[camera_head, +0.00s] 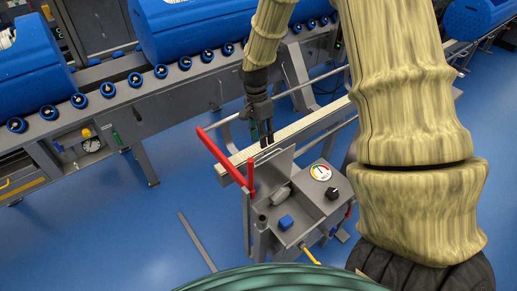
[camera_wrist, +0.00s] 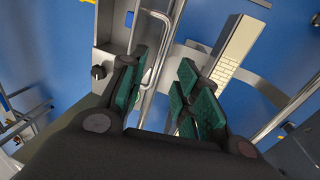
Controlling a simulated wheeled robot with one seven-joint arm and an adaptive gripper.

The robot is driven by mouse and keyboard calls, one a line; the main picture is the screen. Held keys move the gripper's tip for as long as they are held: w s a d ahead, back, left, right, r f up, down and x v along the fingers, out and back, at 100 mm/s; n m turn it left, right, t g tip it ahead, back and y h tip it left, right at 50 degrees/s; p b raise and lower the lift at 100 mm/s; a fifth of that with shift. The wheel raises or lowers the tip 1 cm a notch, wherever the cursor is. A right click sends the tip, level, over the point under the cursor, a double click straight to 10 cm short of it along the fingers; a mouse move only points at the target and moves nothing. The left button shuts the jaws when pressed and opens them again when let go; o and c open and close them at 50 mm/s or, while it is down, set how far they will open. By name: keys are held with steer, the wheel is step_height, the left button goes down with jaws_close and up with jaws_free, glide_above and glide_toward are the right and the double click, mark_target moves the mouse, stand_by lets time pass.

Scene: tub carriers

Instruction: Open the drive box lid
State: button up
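The grey drive box (camera_head: 312,212) stands below my gripper in the head view, with a gauge (camera_head: 320,172), a blue knob (camera_head: 286,222) and a black knob (camera_head: 332,193) on top. A grey plate that looks like its lid (camera_head: 274,172) stands steeply raised at the left, beside an open recess holding a cylindrical part. My gripper (camera_head: 266,141) is just above the lid's upper edge, pointing down. In the wrist view, my gripper (camera_wrist: 164,75) is open, its green-padded fingers apart. A bent metal rod handle (camera_wrist: 155,48) shows between them, nearer the left finger; contact is unclear.
Red levers (camera_head: 222,158) stand left of the box. A pale beam and rails (camera_head: 308,122) run behind it. A roller conveyor (camera_head: 135,95) carrying blue tubs (camera_head: 190,30) crosses the back. Blue floor is clear at front left, apart from a grey strip (camera_head: 197,241).

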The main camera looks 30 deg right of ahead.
glide_toward(269, 172)
step_height(269, 172, down, 3)
steer(key=w, duration=0.3)
steer(key=shift+s+d+f+p, duration=0.15)
steer(key=shift+d+f+p, duration=0.2)
steer(key=shift+d, duration=0.25)
steer(key=shift+a, duration=0.1)
steer(key=shift+c, duration=0.5)
jaws_close()
